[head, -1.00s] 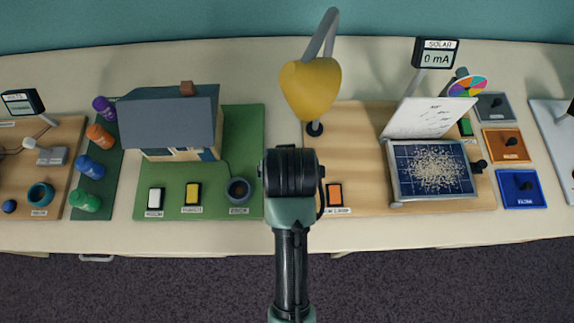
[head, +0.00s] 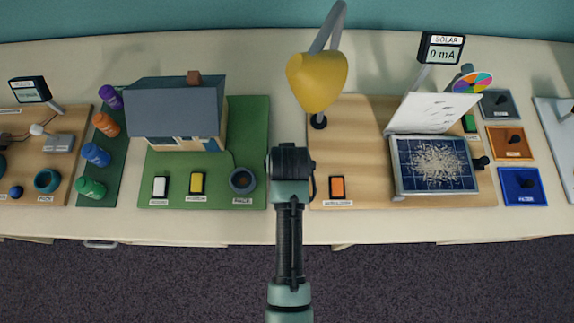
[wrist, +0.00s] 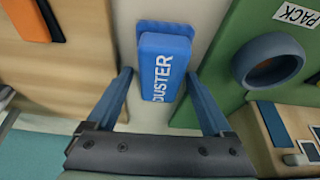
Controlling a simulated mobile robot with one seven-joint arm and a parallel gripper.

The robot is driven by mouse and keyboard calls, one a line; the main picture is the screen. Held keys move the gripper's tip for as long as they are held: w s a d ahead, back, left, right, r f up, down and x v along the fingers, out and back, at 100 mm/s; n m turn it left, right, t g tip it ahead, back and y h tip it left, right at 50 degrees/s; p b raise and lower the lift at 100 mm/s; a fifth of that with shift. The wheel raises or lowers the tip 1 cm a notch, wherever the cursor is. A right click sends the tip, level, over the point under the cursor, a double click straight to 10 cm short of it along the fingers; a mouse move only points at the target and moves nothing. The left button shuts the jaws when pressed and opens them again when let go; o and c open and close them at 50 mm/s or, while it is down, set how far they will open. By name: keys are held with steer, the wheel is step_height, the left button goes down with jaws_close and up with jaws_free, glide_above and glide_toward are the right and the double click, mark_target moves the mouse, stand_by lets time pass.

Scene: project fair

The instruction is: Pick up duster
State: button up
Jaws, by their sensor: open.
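The blue duster (wrist: 165,50), marked DUSTER in white letters, lies on the pale table strip between two boards in the wrist view. My gripper (wrist: 161,85) is open, with its two blue fingers apart on either side of the duster's near end. The fingers do not visibly press on it. In the head view my wrist (head: 290,165) hides the duster and the fingers.
The green board (head: 258,125) with the PACK ring (wrist: 270,60) lies on one side of the duster. The wooden board (head: 365,150) with an orange switch (head: 337,187) lies on the other. A yellow lamp (head: 317,80) stands behind. A speckled solar panel (head: 400,175) is to the right.

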steer(key=shift+c, duration=0.2)
steer(key=c, duration=1.1)
steer(key=shift+r, duration=0.1)
steer(key=shift+r, duration=0.45)
step_height(320, 180, up, 2)
steer(key=shift+w+r, duration=0.1)
steer(key=s+b, duration=0.1)
steer(key=s, duration=0.5)
steer(key=s+b, duration=0.1)
steer(key=s, duration=0.5)
steer(key=s+d+b, duration=0.1)
steer(key=s, duration=0.5)
steer(key=shift+s+r+b, duration=0.1)
steer(key=shift+r+b, duration=0.05)
steer(key=shift+b, duration=0.15)
